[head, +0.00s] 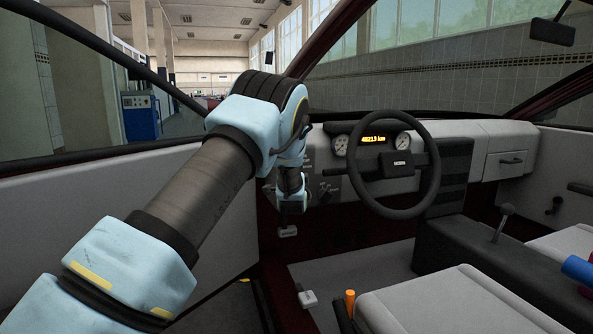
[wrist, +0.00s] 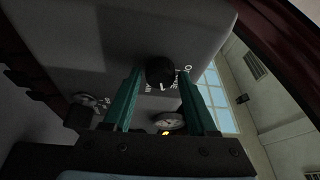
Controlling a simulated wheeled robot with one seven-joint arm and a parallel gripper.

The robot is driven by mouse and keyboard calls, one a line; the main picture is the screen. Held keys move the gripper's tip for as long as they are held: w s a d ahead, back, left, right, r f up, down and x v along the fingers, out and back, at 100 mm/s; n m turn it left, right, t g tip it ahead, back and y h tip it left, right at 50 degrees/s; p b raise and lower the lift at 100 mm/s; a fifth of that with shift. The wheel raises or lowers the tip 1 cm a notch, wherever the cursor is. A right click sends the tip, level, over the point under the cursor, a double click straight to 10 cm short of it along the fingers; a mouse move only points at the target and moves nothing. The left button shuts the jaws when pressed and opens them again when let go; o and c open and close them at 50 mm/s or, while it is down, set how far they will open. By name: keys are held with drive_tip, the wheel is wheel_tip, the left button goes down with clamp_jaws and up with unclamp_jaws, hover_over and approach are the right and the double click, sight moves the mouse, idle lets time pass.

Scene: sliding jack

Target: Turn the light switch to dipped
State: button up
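The light switch is a round black knob (wrist: 160,73) with a white pointer mark, on the grey dashboard panel in the wrist view. Small white markings sit around it, too small and partly covered to read. My gripper (wrist: 160,75) has its two teal fingers on either side of the knob, with a gap showing at each fingertip. I cannot tell how deep the fingers reach over the knob. In the head view my gripper (head: 291,203) is at the left end of the dashboard, and my arm hides the knob there.
The steering wheel (head: 400,164) and its stalk (head: 345,170) are right of my gripper. The instrument gauges (head: 340,145) sit behind the wheel. A second round control (wrist: 92,102) shows left in the wrist view. The open door (head: 110,215) is on the left, a grey seat (head: 450,305) lower right.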

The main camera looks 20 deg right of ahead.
drive_tip(key=shift+o, duration=1.2)
drive_tip(key=r+v, duration=0.1)
drive_tip(key=v, duration=0.9)
drive_tip(key=shift+s+a+f, duration=0.2)
drive_tip(key=shift+s+f, duration=0.15)
drive_tip(key=shift+f, duration=0.15)
